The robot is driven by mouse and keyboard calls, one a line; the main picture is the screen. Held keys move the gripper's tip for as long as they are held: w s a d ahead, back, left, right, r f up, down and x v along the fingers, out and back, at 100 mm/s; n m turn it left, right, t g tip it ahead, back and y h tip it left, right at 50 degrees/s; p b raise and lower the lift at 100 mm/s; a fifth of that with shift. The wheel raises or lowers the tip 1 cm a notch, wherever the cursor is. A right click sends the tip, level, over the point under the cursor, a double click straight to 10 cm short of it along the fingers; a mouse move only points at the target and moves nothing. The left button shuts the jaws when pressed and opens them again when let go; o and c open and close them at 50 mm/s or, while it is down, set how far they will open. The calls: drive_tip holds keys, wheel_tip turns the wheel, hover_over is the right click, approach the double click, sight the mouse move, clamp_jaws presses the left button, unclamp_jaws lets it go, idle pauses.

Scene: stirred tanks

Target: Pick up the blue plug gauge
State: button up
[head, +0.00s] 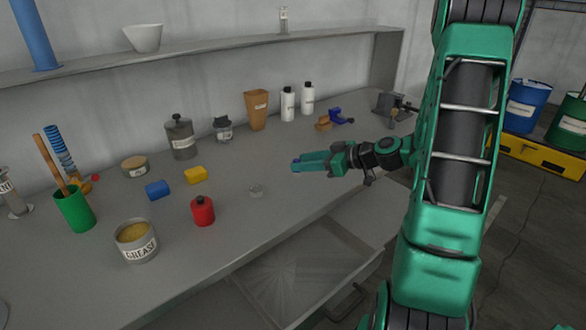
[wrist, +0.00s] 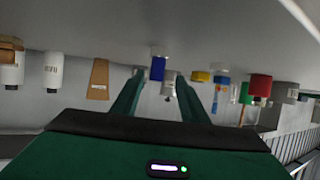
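My gripper (head: 312,163) reaches left, low over the bench, with its fingers level. In the wrist view, which is upside down, the two fingers (wrist: 160,90) stand apart with a gap between them. A blue piece with a pale end, seemingly the blue plug gauge (wrist: 158,68), shows in this gap near the fingertips, closer to the picture's left finger. No finger is clearly seen touching it. In the head view only a small blue spot (head: 296,161) shows at the fingertips; the rest seems hidden behind them.
A small clear item (head: 257,191) and a red bottle (head: 202,210) stand left of my gripper. Behind are a brown beaker (head: 257,109), white bottles (head: 288,104) and a blue clamp-like thing (head: 337,115).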

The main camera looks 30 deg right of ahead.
sight(286, 171)
drive_tip(key=shift+x, duration=1.25)
drive_tip(key=shift+d+x, duration=0.15)
drive_tip(key=shift+x, duration=1.15)
drive_tip(key=shift+d+x, duration=0.15)
drive_tip(key=shift+x, duration=1.15)
drive_tip(key=shift+w+f, duration=0.1)
clamp_jaws()
